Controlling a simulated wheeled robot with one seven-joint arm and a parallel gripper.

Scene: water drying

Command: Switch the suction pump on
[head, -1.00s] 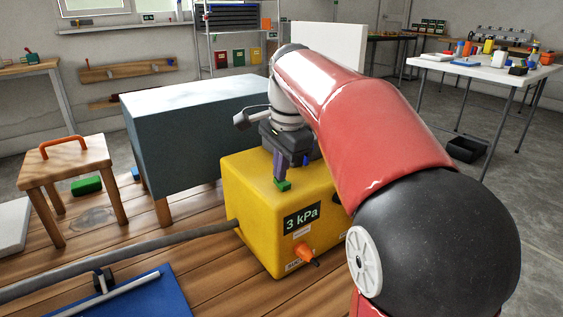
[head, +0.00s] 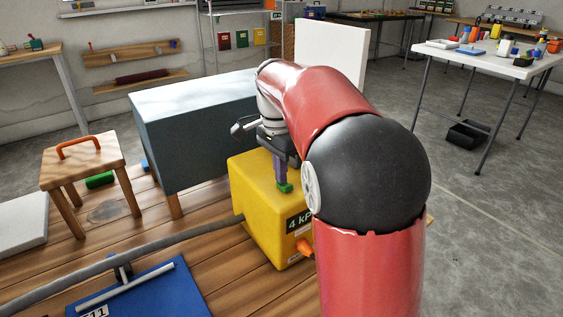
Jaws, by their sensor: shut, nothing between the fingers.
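The suction pump (head: 255,207) is a yellow box on the wooden floor near the middle of the head view. Its dark display (head: 297,219) reads 4 kPa, partly covered by my arm. An orange knob or lever (head: 305,246) sticks out low on its front, also partly covered. My gripper (head: 285,187) points down at the pump's top near the front edge, its green tips together with nothing held. I cannot tell whether the tips touch the pump. My red arm hides the pump's right side.
A grey hose (head: 130,258) runs from the pump's left side. A blue-grey block (head: 200,125) stands behind it, and a wooden stool (head: 85,160) at left. A blue board with a squeegee-like tool (head: 165,295) lies in front. A white table (head: 480,62) stands far right.

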